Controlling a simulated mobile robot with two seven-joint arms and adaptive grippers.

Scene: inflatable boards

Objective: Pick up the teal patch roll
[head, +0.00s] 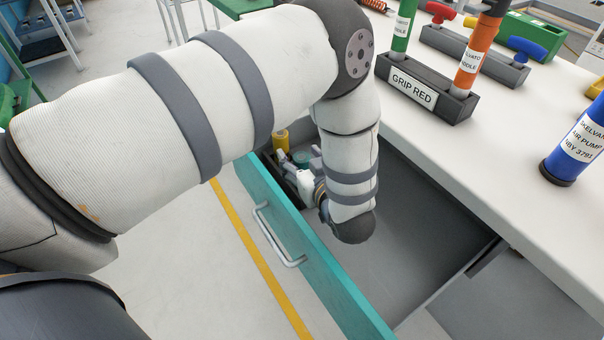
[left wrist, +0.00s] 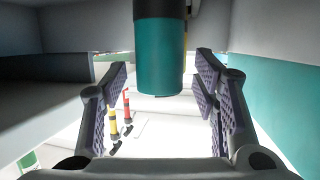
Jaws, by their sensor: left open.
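The teal patch roll (left wrist: 160,62) stands out in the left wrist view as a teal cylinder with a dark band at its top. It is between the two spread finger pads of my left gripper (left wrist: 161,78), with clear gaps on both sides. In the head view a small piece of teal (head: 301,157) shows at the far end of the open drawer, next to my left gripper (head: 303,172). My left arm hides much of that gripper and part of the drawer. My right gripper is not in view.
The open drawer (head: 405,225) has a teal front (head: 305,255) with a metal handle (head: 277,238). A yellow cylinder (head: 280,138) is at its far end. The bench top (head: 500,140) alongside carries a grip stand (head: 425,92) and a blue air pump (head: 577,145). The near part of the drawer is empty.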

